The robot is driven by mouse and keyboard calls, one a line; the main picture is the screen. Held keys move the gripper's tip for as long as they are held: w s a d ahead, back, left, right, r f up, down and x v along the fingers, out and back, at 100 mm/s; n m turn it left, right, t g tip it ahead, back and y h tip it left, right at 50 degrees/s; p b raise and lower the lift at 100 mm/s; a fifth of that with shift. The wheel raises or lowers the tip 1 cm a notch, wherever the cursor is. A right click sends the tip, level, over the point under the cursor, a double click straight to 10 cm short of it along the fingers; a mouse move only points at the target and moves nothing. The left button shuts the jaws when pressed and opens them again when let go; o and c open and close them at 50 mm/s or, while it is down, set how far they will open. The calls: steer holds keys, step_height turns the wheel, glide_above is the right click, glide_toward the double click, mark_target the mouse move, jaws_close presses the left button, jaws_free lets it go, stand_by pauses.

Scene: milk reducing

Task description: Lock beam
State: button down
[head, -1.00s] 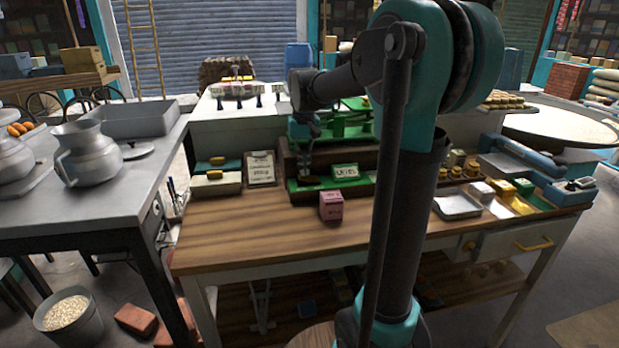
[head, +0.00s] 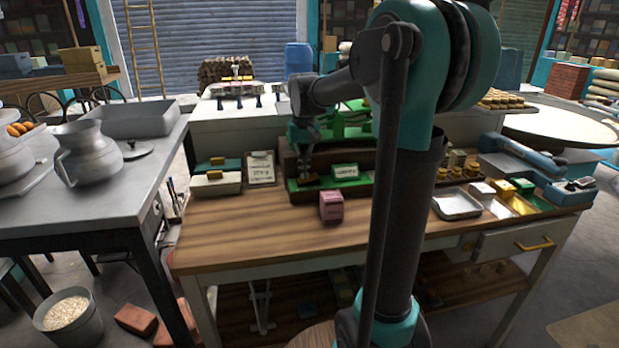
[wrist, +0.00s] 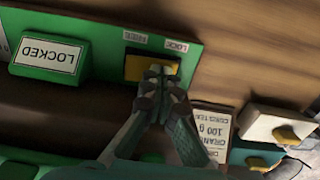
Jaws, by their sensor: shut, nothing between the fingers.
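The green balance (head: 352,120) stands at the back of the wooden bench, partly hidden behind my arm. On its green front strip (wrist: 108,58) is a yellow lever plate (wrist: 138,68) below the labels FREE and LOCK. A green block with a white sign (wrist: 48,56) reads LOCKED in the wrist view; the sign also shows in the head view (head: 345,170). My gripper (wrist: 160,72) is shut and empty, its fingertips together at the LOCK-side end of the yellow plate, seemingly touching it. In the head view my gripper (head: 307,178) is low over the strip's left end.
A pink box (head: 331,207) sits on the bench in front of the strip. A clipboard card (head: 261,169) and a cream block with a yellow top (head: 216,183) lie to the left. A metal tray (head: 457,206) is at right. The bench front is clear.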

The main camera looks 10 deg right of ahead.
steer(key=shift+r, duration=3.5)
